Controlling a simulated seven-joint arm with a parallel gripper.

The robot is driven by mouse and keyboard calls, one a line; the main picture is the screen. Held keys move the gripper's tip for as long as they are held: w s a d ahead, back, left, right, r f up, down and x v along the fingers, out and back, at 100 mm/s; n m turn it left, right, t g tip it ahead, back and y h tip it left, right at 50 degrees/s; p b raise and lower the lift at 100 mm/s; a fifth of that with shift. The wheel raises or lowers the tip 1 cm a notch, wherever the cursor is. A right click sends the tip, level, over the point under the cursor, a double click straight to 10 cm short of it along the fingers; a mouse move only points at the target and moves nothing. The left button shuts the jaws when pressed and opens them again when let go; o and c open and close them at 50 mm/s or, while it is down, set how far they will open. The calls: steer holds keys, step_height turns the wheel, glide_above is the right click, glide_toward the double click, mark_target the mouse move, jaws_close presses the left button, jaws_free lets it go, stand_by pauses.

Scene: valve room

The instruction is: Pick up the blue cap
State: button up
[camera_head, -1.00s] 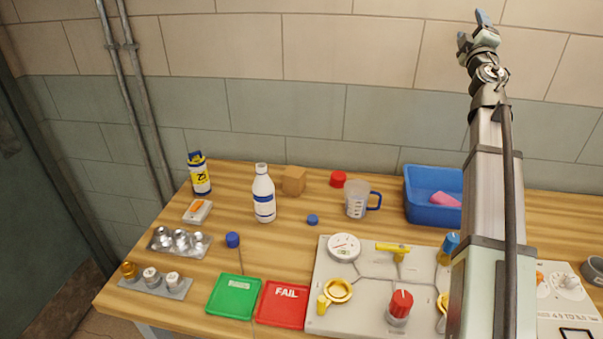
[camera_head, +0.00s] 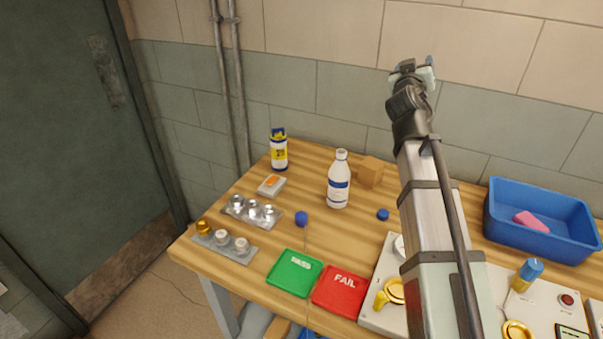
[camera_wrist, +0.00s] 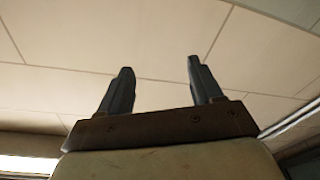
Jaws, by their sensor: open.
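A small flat blue cap (camera_head: 383,214) lies on the wooden table, right of the white bottle (camera_head: 339,180) and left of my arm, in the head view. Nothing covers it. My gripper (camera_head: 419,66) is raised high above the back of the table, against the wall, far from the cap. The wrist view looks toward the ceiling and shows both fingers of my gripper (camera_wrist: 160,78) apart with nothing between them. The cap is not in the wrist view.
A blue knob on a thin stem (camera_head: 301,218) stands behind the green PASS tray (camera_head: 295,273) and red FAIL tray (camera_head: 341,291). A wooden block (camera_head: 370,172) is behind the cap. A blue bin (camera_head: 541,222) stands right. My arm hides part of the valve panel (camera_head: 378,317).

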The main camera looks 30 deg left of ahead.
steer(key=s+a+f+g+y, duration=0.2)
steer(key=s+a+f+g, duration=0.2)
steer(key=s+a+f, duration=0.65)
steer(key=n+g, duration=0.5)
steer(key=g, duration=0.8)
glide_toward(301, 215)
steer(key=x, duration=0.2)
steer(key=shift+w+a+f, duration=0.1)
steer(key=shift+a+f, duration=0.05)
steer(key=shift+f, duration=0.25)
steer(key=shift+t, duration=0.3)
steer(key=shift+x, duration=2.95)
steer(key=shift+s, duration=0.2)
steer(key=c, duration=1.1)
